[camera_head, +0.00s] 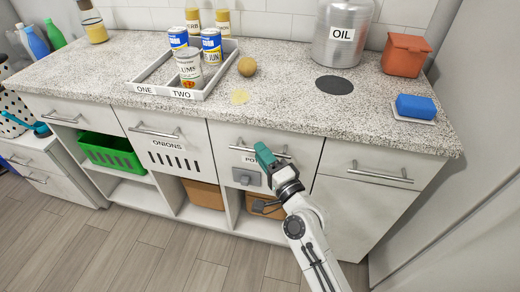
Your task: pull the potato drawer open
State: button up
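The potato drawer (228,142) is in the cabinet row under the counter, right of the middle. Its label (250,159) shows "POT", and the rest is hidden behind my gripper. The drawer front looks flush with its neighbours. A horizontal bar handle (240,148) runs across its upper part. My gripper (264,153), with a teal end, is at the right half of this handle and overlaps it in the picture. I cannot tell whether the fingers are around the handle, touching it or just in front of it, nor whether they are open.
The onions drawer (160,131) is to the left, and another handled drawer (340,158) is to the right. A green crate (110,154) sits in a lower shelf. On the counter are a tray (205,92) with cans, a potato (247,67) and a blue sponge (416,106). Floor in front is clear.

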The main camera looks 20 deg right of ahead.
jog(key=shift+x, duration=0.8)
grip_shut()
